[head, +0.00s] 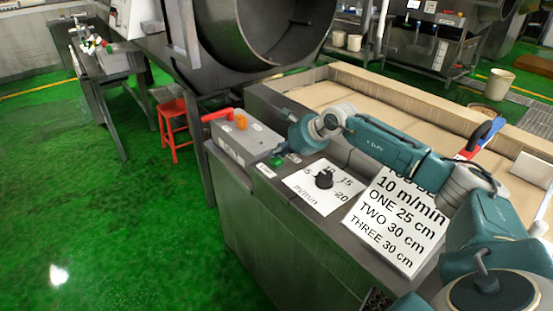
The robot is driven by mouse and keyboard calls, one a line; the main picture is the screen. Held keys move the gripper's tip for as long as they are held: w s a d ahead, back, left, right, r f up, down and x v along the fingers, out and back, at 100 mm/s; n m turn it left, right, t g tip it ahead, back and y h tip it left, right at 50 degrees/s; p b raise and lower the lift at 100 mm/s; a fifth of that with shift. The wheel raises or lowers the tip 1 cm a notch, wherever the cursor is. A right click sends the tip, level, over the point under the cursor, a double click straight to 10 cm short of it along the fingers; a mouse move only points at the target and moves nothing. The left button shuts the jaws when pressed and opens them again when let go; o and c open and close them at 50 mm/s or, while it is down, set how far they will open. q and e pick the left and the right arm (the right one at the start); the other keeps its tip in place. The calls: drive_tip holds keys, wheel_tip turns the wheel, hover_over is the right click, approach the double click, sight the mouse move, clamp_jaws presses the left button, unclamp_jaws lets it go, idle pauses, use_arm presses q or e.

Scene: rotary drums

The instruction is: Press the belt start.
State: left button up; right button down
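A green button (276,161) sits on top of a steel cabinet (285,235), with a small white label (264,171) in front of it that is too small to read. I take this button for the belt start. My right arm reaches in from the right over the cabinet. Its gripper end (301,139) is just right of the green button and close above the cabinet top. The fingers are not clearly visible, so I cannot tell whether they are open or touch anything. My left gripper is not in view.
A grey box (247,141) with red and orange parts stands left of the button. A black knob (323,179) on an m/min dial and a sign (398,222) reading 10 m/min lie to the right. A beige-lined trough (345,92) and a big drum (262,35) are behind.

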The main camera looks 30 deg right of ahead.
sight(278, 161)
drive_tip(key=shift+r, duration=0.2)
drive_tip(key=shift+r+p, duration=1.4)
drive_tip(key=shift+r, duration=1.1)
